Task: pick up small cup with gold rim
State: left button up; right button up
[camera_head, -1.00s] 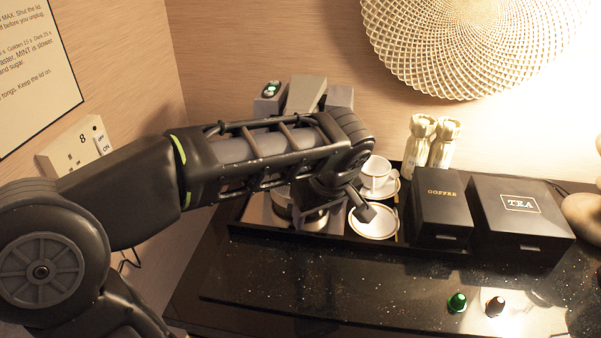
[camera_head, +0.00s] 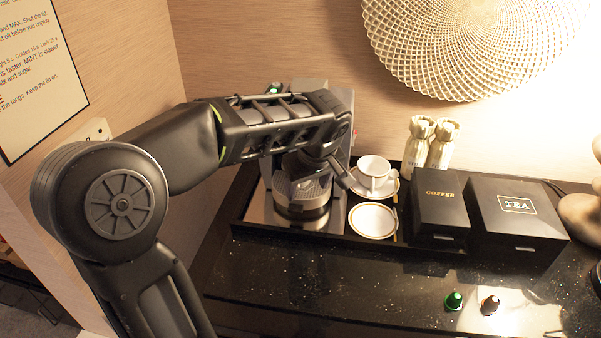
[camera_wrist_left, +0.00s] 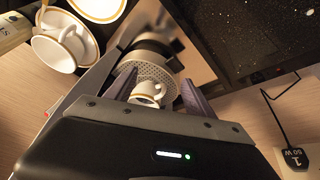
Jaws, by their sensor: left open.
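A small white cup with a gold rim (camera_wrist_left: 148,92) stands on the round perforated drip tray of the coffee machine in the left wrist view. My left gripper (camera_wrist_left: 158,88) is open, with one dark finger on each side of the cup. Whether the fingers touch it I cannot tell. In the head view my left gripper (camera_head: 338,172) is in front of the machine, and the arm hides the small cup. Another white cup with a gold rim (camera_head: 374,168) sits on a saucer to the right; it also shows in the left wrist view (camera_wrist_left: 62,45). My right gripper is not in view.
The coffee machine (camera_head: 342,112) stands on a black tray (camera_head: 290,235). An empty gold-rimmed saucer (camera_head: 372,220) lies beside it. A coffee box (camera_head: 440,205), a tea box (camera_head: 518,208) and two wrapped bottles (camera_head: 430,142) stand right. Two capsules (camera_head: 453,300) (camera_head: 490,305) stand on the counter.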

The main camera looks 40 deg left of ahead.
aim_at(302, 191)
pick_arm(q)
jog(key=w+a+f, duration=0.2)
jog(key=shift+a+p, duration=0.35)
jog(key=shift+p, duration=0.05)
jog(key=shift+w+a+f, duration=0.15)
jog(key=shift+f, duration=0.25)
grip_shut()
dwell(0.5)
dwell(0.8)
